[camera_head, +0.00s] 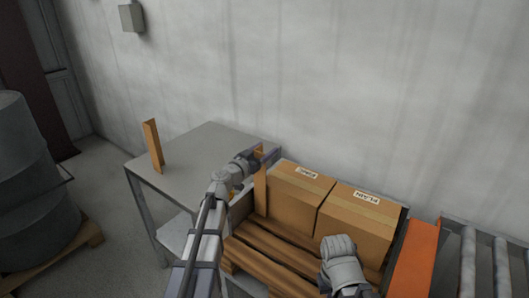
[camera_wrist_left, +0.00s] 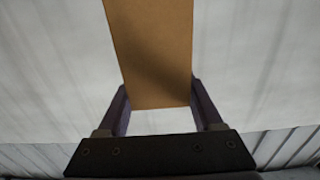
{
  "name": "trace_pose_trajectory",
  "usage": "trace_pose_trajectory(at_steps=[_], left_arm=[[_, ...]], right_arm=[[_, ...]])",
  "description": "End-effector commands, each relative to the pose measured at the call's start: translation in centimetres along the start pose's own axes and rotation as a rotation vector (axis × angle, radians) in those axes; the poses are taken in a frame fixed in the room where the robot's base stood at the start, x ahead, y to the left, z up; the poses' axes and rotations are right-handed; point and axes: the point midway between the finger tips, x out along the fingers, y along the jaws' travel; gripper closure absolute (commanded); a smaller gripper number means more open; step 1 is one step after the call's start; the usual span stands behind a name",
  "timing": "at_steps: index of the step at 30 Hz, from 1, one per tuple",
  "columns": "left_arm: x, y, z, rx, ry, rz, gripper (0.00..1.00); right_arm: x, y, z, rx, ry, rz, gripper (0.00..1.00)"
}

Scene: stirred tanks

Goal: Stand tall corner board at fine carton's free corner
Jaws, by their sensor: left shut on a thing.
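A tan corner board (camera_head: 261,192) stands upright in my left gripper (camera_head: 262,155), at the left end of the fine carton (camera_head: 299,190). I cannot tell whether it touches the carton or its base. In the left wrist view the board (camera_wrist_left: 149,45) lies between the two dark fingers of my left gripper (camera_wrist_left: 158,100). The fine carton is brown and taped, its label upside down in the picture. Another tan corner board (camera_head: 153,146) stands upright on the grey table (camera_head: 207,135). My right gripper (camera_head: 343,262) is in front of the plain carton; its fingers cannot be made out.
The plain carton (camera_head: 358,222) sits right of the fine carton, on a wooden slatted pallet (camera_head: 278,252). An orange panel (camera_head: 415,258) and a roller conveyor (camera_head: 484,262) are further right. A grey wall is close behind.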

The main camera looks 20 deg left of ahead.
Motion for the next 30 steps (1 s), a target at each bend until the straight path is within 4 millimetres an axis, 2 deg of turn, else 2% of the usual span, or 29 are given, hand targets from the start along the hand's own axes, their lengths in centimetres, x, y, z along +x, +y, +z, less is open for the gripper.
trace_pose_trajectory(at_steps=[2,3,10,11,21,30], left_arm=[[0.0,0.0,0.4,0.000,0.000,0.000,1.00],[0.0,0.0,0.4,0.000,0.000,0.000,0.31],[0.0,0.0,0.3,0.000,0.000,0.000,0.05],[0.0,0.0,0.3,0.000,0.000,0.000,0.02],[-0.1,0.0,-0.3,0.000,0.000,0.000,0.02],[-6.2,0.2,0.0,0.000,0.000,-0.003,0.02]], right_arm=[[0.4,0.0,0.0,0.000,0.000,0.000,1.00],[0.4,0.0,0.0,0.000,0.000,0.000,1.00],[0.3,0.0,0.0,0.000,0.000,0.000,1.00],[0.3,0.0,0.0,0.000,0.000,0.000,1.00],[-0.3,0.0,0.0,0.000,0.000,0.000,1.00],[0.0,0.0,0.0,0.000,0.000,0.000,1.00]])
